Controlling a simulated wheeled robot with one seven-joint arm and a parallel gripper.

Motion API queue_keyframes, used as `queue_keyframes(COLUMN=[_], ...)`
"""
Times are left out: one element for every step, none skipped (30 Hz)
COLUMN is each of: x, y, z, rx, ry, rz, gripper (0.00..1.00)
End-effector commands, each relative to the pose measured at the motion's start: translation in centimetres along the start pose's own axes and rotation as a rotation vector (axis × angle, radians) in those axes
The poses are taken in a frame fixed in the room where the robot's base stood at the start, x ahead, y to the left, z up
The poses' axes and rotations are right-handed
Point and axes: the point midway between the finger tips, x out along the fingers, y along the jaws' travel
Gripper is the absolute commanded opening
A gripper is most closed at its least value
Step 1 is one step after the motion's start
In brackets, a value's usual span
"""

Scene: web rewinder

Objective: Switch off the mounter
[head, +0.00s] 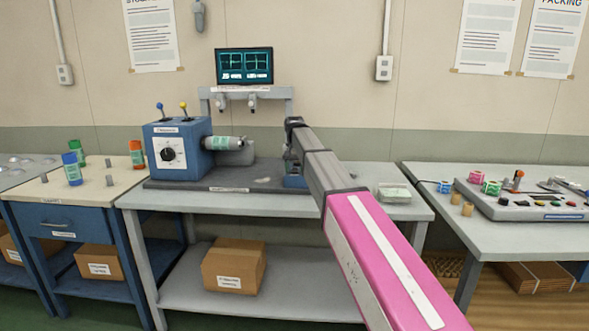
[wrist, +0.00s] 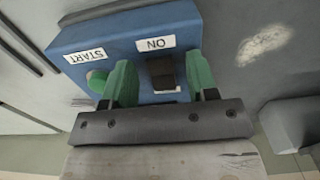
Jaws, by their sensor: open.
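The mounter (head: 170,163) is a blue box with a knob, two levers and a roller on its right side, on a dark base plate. A small blue control box (head: 292,181) stands at the right of the plate, mostly hidden by my arm. In the wrist view the control box (wrist: 100,40) shows a green button (wrist: 96,80) labelled START and a black switch (wrist: 161,72) by a label reading ON. Another label below the switch is mostly hidden. My gripper (wrist: 161,85) is open, its green fingers apart on either side of the switch. Contact cannot be told.
A monitor (head: 244,66) stands on a grey frame behind the plate. A clear container (head: 394,192) sits right of my arm. The right table (head: 520,235) holds a button panel (head: 525,200) and small spools. The left table (head: 100,188) holds coloured cylinders.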

Motion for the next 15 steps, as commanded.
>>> queue_keyframes(x=[0.09,0.11,0.11,0.10,0.09,0.09,0.08,0.08,0.07,0.07,0.07,0.06,0.06,0.06,0.06], y=[0.00,0.00,0.00,0.00,0.00,0.00,0.00,0.00,0.00,0.00,0.00,0.00,0.00,0.00,0.00], z=[0.00,0.00,0.00,0.00,0.00,0.00,0.00,0.00,0.00,0.00,0.00,0.00,0.00,0.01,0.00], rx=[0.000,0.000,0.000,0.000,0.000,0.000,0.000,0.000,0.000,0.000,0.000,0.000,0.000,0.000,0.000], ry=[0.000,0.000,0.000,0.000,0.000,0.000,0.000,0.000,0.000,0.000,0.000,0.000,0.000,0.000,0.000], rz=[0.000,0.000,0.000,0.000,0.000,0.000,0.000,0.000,0.000,0.000,0.000,0.000,0.000,0.000,0.000], gripper=[0.53,0.53,0.53,0.53,0.53,0.53,0.53,0.50,0.37,0.27,0.17,0.04,0.04,0.04,0.04])
